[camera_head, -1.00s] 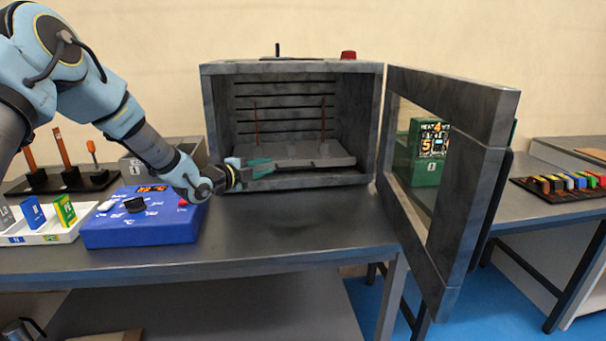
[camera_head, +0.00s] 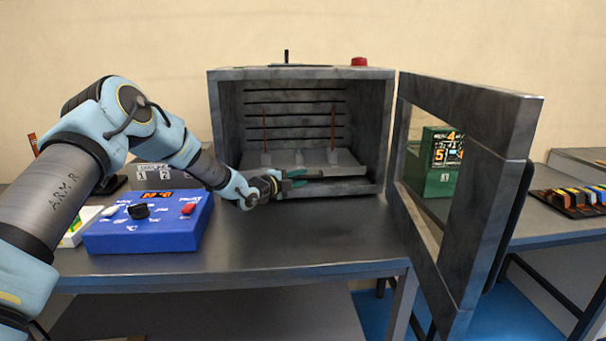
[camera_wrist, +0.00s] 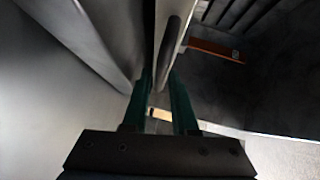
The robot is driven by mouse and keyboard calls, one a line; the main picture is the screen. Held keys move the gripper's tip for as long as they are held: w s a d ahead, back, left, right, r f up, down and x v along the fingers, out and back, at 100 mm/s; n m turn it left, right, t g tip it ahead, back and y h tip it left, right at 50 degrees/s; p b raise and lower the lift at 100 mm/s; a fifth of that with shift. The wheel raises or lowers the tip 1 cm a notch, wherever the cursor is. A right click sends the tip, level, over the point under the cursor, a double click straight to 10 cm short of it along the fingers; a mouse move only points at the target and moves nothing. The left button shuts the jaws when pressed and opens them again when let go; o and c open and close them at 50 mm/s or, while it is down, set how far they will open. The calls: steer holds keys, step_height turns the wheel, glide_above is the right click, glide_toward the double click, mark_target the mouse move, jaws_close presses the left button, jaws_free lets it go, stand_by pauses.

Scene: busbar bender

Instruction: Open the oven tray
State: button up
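The grey oven (camera_head: 301,74) stands on the bench with its windowed door (camera_head: 478,190) swung open to the right. The grey tray (camera_head: 310,164) lies low inside the oven, with upright copper-coloured bars (camera_head: 333,128) above it. My gripper (camera_head: 302,178) is at the tray's front edge, left of its middle, with its green fingers pointing right. In the wrist view, a gap shows between the green fingers (camera_wrist: 160,98), and a grey handle-like bar (camera_wrist: 174,45) reaches down towards that gap. The fingers look apart; contact with the bar is unclear.
A blue control box (camera_head: 150,225) with knobs stands left of the oven. A green box with a display (camera_head: 436,165) shows through the door window. Colored blocks (camera_head: 575,198) sit far right. The bench front (camera_head: 290,235) is clear.

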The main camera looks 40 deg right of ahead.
steer(key=shift+w+d+f, duration=0.1)
steer(key=shift+d+f, duration=0.05)
steer(key=shift+d, duration=0.6)
steer(key=shift+c, duration=0.3)
jaws_close()
stand_by(0.7)
